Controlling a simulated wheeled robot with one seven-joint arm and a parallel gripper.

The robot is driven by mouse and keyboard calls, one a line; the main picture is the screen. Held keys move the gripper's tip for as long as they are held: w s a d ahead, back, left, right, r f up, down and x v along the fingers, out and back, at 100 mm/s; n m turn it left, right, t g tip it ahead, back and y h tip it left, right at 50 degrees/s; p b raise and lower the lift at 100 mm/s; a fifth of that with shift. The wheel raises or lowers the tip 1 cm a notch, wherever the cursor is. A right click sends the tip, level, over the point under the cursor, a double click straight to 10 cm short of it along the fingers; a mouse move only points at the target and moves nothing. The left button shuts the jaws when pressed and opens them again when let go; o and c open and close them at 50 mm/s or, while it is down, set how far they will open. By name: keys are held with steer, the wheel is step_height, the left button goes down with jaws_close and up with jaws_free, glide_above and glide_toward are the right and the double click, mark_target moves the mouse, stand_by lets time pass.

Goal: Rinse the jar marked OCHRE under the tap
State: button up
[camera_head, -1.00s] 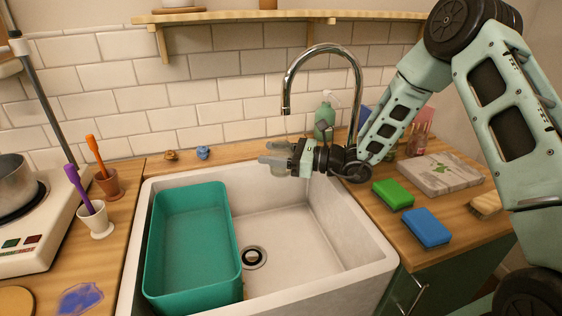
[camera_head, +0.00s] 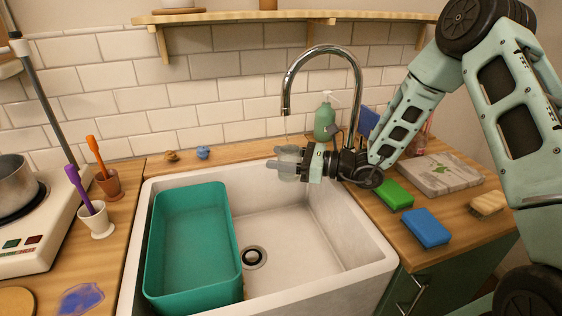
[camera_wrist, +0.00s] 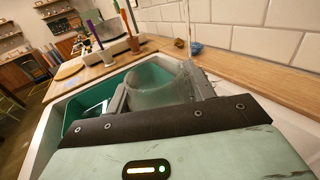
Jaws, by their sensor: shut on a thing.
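My gripper (camera_head: 283,164) is shut on a clear glass jar (camera_wrist: 152,90), one finger on each side of it. In the head view the jar (camera_head: 288,151) is small and partly behind the fingers, over the back part of the white sink (camera_head: 345,222). The chrome tap (camera_head: 357,88) arches above, and its spout end is just over the jar. A faint pale streak, which looks like running water, shows between spout and jar. The jar appears tilted in the wrist view. No label can be read on it.
A teal tub (camera_head: 152,245) fills the sink's left half; the drain (camera_head: 254,257) is clear. A blue lump (camera_head: 203,152) sits on the back ledge.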

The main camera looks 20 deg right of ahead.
steer(key=shift+s+d, duration=0.15)
steer(key=shift+s, duration=1.2)
steer(key=shift+s+d, duration=0.1)
steer(key=shift+s, duration=1.25)
steer(key=s+r+p, duration=0.3)
steer(key=s+r, duration=0.1)
steer(key=s, duration=0.1)
steer(key=shift+d, duration=0.2)
